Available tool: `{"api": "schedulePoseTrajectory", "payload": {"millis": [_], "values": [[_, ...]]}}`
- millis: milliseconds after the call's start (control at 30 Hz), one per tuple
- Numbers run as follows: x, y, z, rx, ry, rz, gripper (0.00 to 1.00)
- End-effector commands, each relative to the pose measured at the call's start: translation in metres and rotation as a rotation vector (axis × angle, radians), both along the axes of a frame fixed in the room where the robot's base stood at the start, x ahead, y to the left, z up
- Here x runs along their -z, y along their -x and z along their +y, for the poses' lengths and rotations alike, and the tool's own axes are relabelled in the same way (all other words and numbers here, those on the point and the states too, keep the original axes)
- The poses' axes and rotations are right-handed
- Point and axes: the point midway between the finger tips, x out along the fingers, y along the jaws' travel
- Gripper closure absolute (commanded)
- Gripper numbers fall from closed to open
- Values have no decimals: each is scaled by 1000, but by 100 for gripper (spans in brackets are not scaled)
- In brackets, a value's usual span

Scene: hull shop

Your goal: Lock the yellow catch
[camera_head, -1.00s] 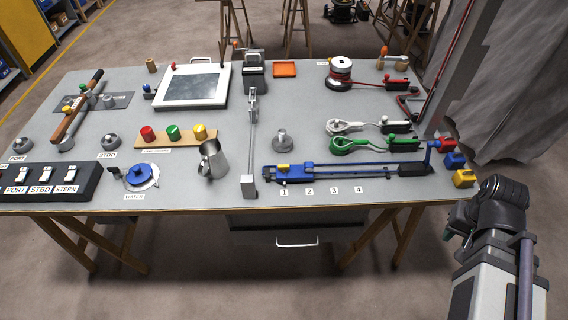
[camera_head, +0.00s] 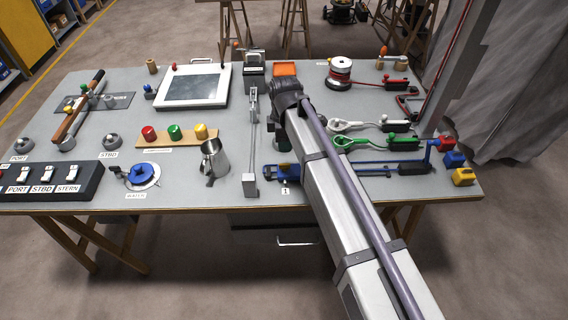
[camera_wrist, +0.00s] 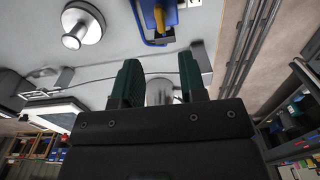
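The yellow catch (camera_head: 285,168) is a small yellow piece on the blue carriage (camera_head: 293,174) at the left end of the long blue track. In the wrist view the yellow catch (camera_wrist: 160,18) shows at the top edge, cut off by the frame, on a blue part. My gripper (camera_wrist: 158,64) is open, its two green fingers apart with the catch ahead of them and not between them. In the head view my gripper (camera_head: 283,145) is over the bench just behind the carriage, partly hidden by my arm. Whether the catch is locked I cannot tell.
A round metal knob (camera_wrist: 82,25) is at the upper left in the wrist view. Green (camera_head: 345,142) and white (camera_head: 340,125) shackles lie behind the track.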

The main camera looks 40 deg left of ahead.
Motion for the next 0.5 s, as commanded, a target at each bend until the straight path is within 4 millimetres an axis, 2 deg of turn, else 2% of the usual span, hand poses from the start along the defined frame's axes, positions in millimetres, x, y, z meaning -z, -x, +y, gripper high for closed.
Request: {"api": "schedulePoseTrajectory", "payload": {"millis": [33,300,400,500], "values": [[15,0,0,1,0,0,62],[79,0,0,2,0,0,62],[96,0,0,3,0,0,62],[103,0,0,3,0,0,62]]}}
